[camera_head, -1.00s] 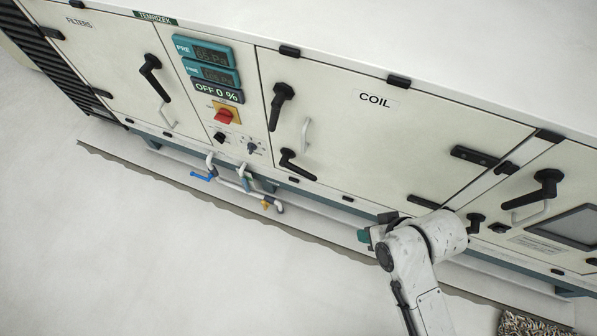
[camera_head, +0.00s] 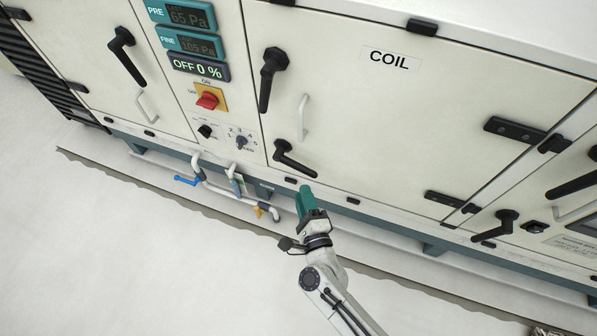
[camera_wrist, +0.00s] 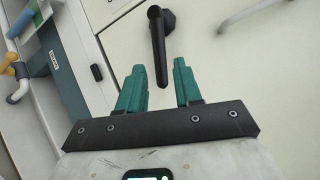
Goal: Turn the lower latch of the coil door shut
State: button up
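The coil door (camera_head: 400,110) is a pale panel labelled COIL. Its lower latch (camera_head: 293,158) is a black lever at the door's lower left, slanting down to the right from its pivot. The upper latch (camera_head: 271,78) above it points nearly straight down. My gripper (camera_head: 305,190) has teal fingers and is just below the lower latch's free end. In the wrist view the gripper (camera_wrist: 158,75) is open, with a finger on each side of the lower latch's free end (camera_wrist: 157,50) in the picture. I cannot tell whether they touch it.
A white fixed handle (camera_head: 303,117) stands right of the latches. Pipes with a blue valve lever (camera_head: 187,181) stick out at the lower left. The control panel with a red switch (camera_head: 207,100) is left of the door. The floor (camera_head: 130,260) in front is clear.

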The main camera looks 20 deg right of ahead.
aim_at(300, 171)
jog(key=shift+m+h, duration=0.4)
jog(key=shift+m, duration=0.2)
jog(key=w, duration=0.3)
jog(key=w+d+b, duration=0.1)
jog(key=w, duration=0.3)
jog(key=w+f+b, duration=0.1)
jog(key=w, duration=0.2)
jog(key=shift+w+d, duration=0.3)
jog(key=shift+d, duration=0.1)
grip_shut()
